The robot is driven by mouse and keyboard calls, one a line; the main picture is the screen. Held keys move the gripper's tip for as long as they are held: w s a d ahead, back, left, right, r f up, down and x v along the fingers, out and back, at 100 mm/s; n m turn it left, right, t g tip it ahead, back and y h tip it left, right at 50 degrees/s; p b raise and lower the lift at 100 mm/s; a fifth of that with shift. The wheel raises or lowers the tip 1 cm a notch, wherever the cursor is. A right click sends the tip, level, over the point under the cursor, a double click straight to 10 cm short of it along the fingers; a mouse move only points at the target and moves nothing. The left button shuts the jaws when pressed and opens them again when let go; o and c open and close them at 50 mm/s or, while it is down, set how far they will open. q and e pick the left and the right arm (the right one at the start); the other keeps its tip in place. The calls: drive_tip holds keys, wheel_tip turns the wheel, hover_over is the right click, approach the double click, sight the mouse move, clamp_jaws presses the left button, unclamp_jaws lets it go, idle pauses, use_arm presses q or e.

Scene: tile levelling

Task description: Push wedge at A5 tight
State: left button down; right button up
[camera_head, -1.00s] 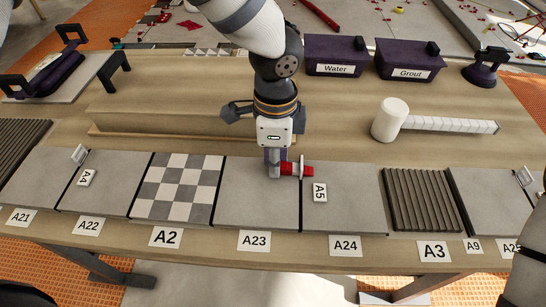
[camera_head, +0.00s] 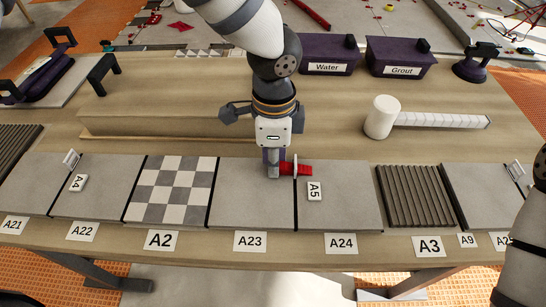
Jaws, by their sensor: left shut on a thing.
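The A5 tag (camera_head: 314,191) lies on the grey tile above label A24 (camera_head: 341,243). Just behind the tag, a red wedge (camera_head: 303,169) lies at the joint between the A23 and A24 tiles, with a thin whitish upright clip (camera_head: 295,166) at it. My left gripper (camera_head: 272,170) points down over the A23 tile, at the left end of the wedge. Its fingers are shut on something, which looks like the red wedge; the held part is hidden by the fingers. How deep the wedge sits in the clip is hard to tell. My right gripper is not in view.
Another clip (camera_head: 72,159) stands by the A4 tag (camera_head: 78,183), and one (camera_head: 515,170) stands at the far right. A white mallet (camera_head: 383,117) lies behind the tiles at right. The Water (camera_head: 328,56) and Grout (camera_head: 401,58) boxes stand at the back.

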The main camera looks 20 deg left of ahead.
use_arm(q)
drive_tip(key=c, duration=1.4)
unclamp_jaws()
wheel_tip(320, 180, up, 12)
